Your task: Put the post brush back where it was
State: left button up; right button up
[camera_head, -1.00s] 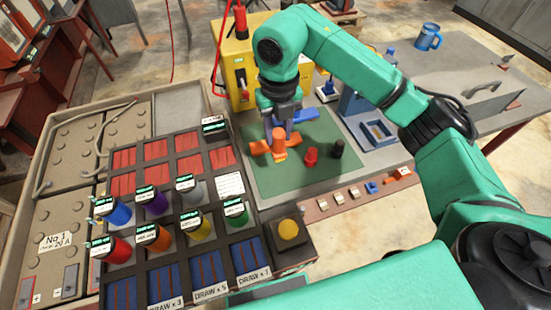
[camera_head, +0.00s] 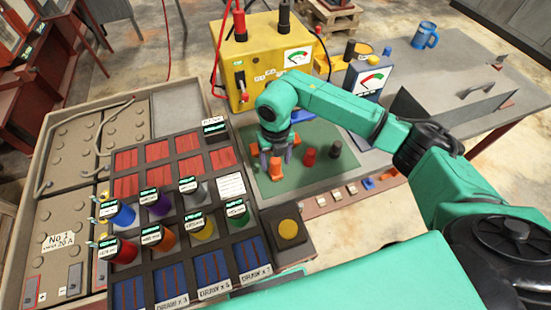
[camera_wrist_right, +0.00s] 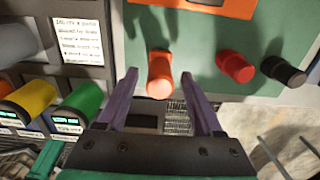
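An orange cylinder (camera_wrist_right: 160,75) with a wider orange base stands on a green mat (camera_head: 255,180). It looks like the post brush, but I cannot tell for sure. In the head view my right gripper hides most of it, and orange parts (camera_head: 276,170) show below the fingers. My right gripper (camera_head: 278,157) points down over it. In the right wrist view the purple fingers (camera_wrist_right: 158,80) are apart, one on each side of the cylinder, with gaps visible. My left gripper is out of view.
A red cap (camera_head: 309,156) and a black cap (camera_head: 335,149) stand on the mat close to the right. A yellow box (camera_head: 262,60) with a meter stands behind. A rack of coloured cylinders (camera_head: 215,165) lies left. A blue mug (camera_head: 425,36) stands far right.

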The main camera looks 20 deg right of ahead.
jog(key=shift+r, duration=0.2)
notch_tip(320, 180, up, 12)
jog(key=b, duration=0.4)
jog(key=shift+s+f, duration=0.1)
jog(key=shift+f, duration=0.05)
